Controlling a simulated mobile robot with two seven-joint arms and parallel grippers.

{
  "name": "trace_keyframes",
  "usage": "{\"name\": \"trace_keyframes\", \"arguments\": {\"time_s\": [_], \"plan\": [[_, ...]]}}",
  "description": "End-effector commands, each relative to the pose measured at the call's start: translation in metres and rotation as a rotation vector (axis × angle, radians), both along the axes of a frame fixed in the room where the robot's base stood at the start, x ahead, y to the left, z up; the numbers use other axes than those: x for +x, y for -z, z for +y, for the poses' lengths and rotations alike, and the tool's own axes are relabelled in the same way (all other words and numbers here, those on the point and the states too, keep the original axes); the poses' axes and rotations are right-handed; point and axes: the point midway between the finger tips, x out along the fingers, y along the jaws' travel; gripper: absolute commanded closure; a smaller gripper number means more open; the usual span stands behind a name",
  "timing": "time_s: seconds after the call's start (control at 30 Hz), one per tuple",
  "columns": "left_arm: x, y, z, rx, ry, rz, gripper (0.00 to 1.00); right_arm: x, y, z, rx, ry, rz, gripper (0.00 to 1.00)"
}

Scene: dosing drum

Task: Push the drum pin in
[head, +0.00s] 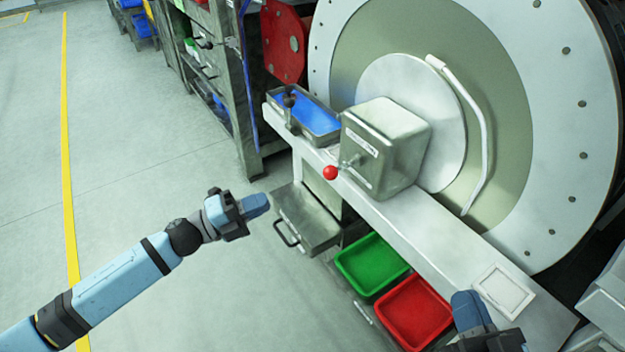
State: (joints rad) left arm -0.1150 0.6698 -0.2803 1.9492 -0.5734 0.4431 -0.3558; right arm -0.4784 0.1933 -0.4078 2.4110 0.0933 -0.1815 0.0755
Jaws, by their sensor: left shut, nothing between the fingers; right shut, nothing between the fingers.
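The large round drum (555,90) fills the upper right, with a pale disc and a curved white handle on its face. A metal box (385,150) stands on the ledge in front of it. A pin with a red ball knob (330,173) sticks out from the box's lower left side; how deep it sits I cannot tell. My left gripper (257,204) is shut and empty, left of and below the red knob, apart from it. My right gripper (468,305) is shut and empty at the lower right, near the ledge's front edge.
A blue-lined tray (310,119) with a black knob (290,99) beside it sits on the ledge (420,215). Below are an open metal drawer (307,222), a green bin (371,263) and a red bin (413,309). The floor at left is clear.

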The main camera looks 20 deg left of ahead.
Motion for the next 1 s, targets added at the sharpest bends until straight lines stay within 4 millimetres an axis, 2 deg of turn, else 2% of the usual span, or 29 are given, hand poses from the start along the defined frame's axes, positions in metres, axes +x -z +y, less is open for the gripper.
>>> {"name": "trace_keyframes", "arguments": {"time_s": [0.3,0.53,0.7,1.0], "plan": [[0.042,-0.012,-0.048,0.000,0.001,-0.004,1.00,-0.001,-0.008,0.004,0.037,-0.014,-0.051,1.00],[0.066,-0.019,-0.076,0.000,0.001,-0.003,1.00,-0.002,0.002,0.006,0.027,-0.025,-0.019,1.00],[0.075,-0.022,-0.087,-0.001,0.001,-0.001,1.00,-0.002,0.005,0.006,0.018,-0.029,-0.003,1.00],[0.078,-0.023,-0.090,0.000,-0.001,0.000,1.00,-0.001,0.004,0.004,0.014,-0.028,-0.003,1.00]]}}
